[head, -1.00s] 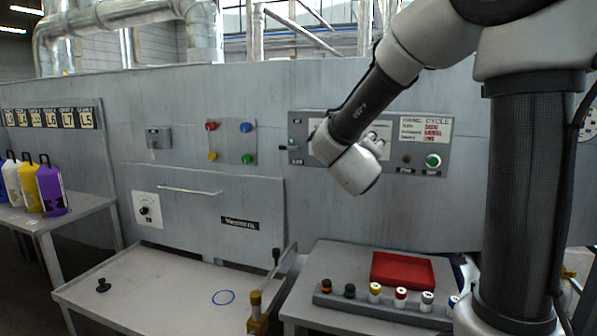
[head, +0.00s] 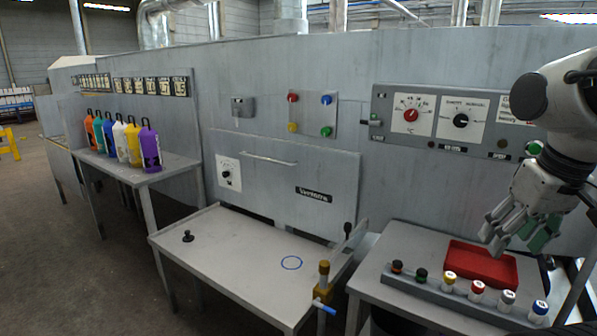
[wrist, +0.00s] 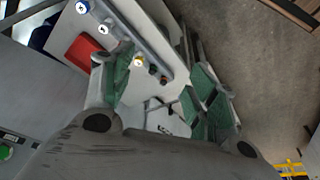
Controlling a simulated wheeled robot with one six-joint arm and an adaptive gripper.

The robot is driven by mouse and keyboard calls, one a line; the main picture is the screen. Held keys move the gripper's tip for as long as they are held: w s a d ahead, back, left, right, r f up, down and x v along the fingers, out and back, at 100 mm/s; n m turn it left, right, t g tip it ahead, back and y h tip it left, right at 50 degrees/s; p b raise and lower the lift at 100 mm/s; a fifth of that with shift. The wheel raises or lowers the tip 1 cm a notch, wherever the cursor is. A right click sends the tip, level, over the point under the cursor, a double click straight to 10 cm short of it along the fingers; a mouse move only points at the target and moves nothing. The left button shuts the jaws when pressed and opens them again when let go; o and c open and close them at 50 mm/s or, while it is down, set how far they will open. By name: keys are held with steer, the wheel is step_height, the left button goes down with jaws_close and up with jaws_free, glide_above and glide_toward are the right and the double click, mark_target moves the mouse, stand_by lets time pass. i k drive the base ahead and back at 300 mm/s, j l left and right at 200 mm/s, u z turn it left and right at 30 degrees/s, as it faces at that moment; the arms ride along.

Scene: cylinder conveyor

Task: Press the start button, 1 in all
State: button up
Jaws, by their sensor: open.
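The green button (head: 534,147), likely the start button, sits at the right end of the grey control panel (head: 480,150) on the wall. My arm partly covers that end of the panel, and I cannot read the button's label. A green button also shows at the left edge of the wrist view (wrist: 5,152). My gripper (head: 515,238) is open and empty, pointing down in front of and below the panel, apart from the button. Its spread fingers with green pads also fill the middle of the wrist view (wrist: 160,90).
A table below holds a red tray (head: 455,262) and a grey rack (head: 430,293) with several small capped cylinders. Left of it stands a bench (head: 230,240) with a blue ring mark and a lever (head: 322,280). Colored bottles (head: 120,140) stand on a far-left table.

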mark_target(535, 148)
steer(key=z, duration=0.95)
